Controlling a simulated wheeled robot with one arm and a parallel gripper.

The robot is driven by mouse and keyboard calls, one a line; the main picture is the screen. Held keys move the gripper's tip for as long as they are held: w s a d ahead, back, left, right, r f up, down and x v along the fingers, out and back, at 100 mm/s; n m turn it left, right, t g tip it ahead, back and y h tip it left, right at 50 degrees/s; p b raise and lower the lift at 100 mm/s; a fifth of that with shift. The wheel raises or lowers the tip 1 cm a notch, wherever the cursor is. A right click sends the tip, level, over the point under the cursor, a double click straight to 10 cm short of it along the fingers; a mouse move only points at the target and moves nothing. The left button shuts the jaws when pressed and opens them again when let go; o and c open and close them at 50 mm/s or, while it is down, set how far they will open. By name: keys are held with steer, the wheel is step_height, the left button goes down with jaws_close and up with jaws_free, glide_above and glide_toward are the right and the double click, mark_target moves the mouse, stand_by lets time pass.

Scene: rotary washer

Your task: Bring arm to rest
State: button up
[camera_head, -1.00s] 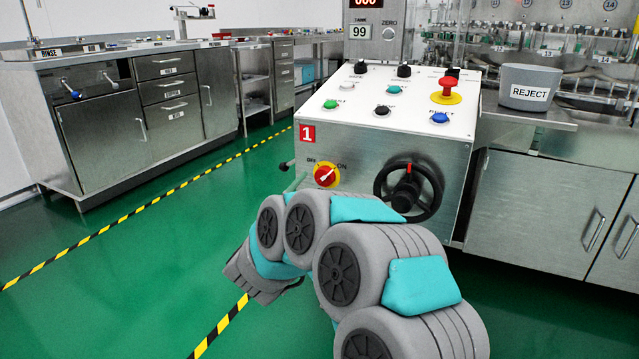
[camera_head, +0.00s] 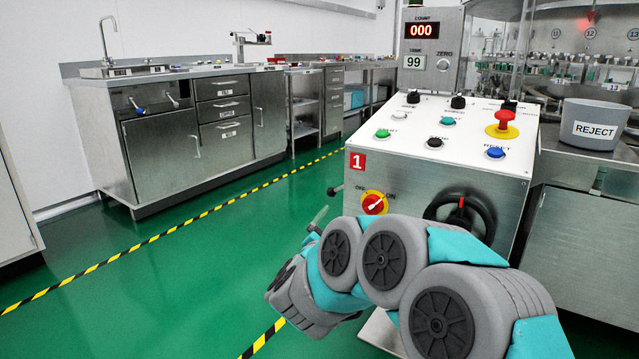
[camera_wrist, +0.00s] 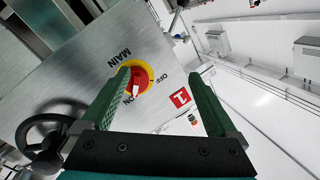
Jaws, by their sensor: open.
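My arm (camera_head: 440,290) shows in the head view, bent in front of the control panel's lower front. My gripper (camera_wrist: 163,88) is open and empty in the wrist view, its two green fingers spread apart. Between and beyond the fingers is the red and yellow main switch (camera_wrist: 138,79), apart from them as far as I can tell. The switch also shows in the head view (camera_head: 374,203), its handle pointing toward ON. In the head view a green fingertip (camera_head: 318,216) shows left of the switch; the rest of the gripper is mostly hidden by my arm.
A black handwheel (camera_head: 462,212) sits right of the switch, close behind my arm. The panel top (camera_head: 410,125) carries several buttons and a red emergency stop (camera_head: 503,124). A grey REJECT bin (camera_head: 592,126) stands right. Green floor (camera_head: 180,290) is open on the left.

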steer(key=s+a+n+g+y, duration=0.3)
steer(key=s+a+n+y, duration=0.35)
steer(key=a+y, duration=0.2)
steer(key=s+f+n+g+y, duration=0.3)
steer(key=s+f+n+g, duration=0.1)
steer(key=s, duration=0.5)
steer(key=s+d+f+n+g+h, duration=0.1)
steer(key=s+d+f+g, duration=0.15)
steer(key=s, duration=0.45)
steer(key=s+d+f+g+h, duration=0.1)
steer(key=s+d+f+g, duration=0.1)
steer(key=s+d, duration=0.35)
steer(key=s+d+f+n+g+h, duration=0.1)
steer(key=s+f+g, duration=0.15)
steer(key=s, duration=0.55)
steer(key=s+d+g+h, duration=0.2)
steer(key=s+d+g, duration=0.45)
steer(key=s, duration=0.75)
step_height(320, 180, up, 13)
steer(key=d+t+p, duration=0.1)
steer(key=t+p, duration=0.1)
steer(key=p, duration=1)
steer(key=shift+f+m, duration=0.2)
steer(key=shift+m, duration=0.15)
steer(key=shift+d, duration=0.1)
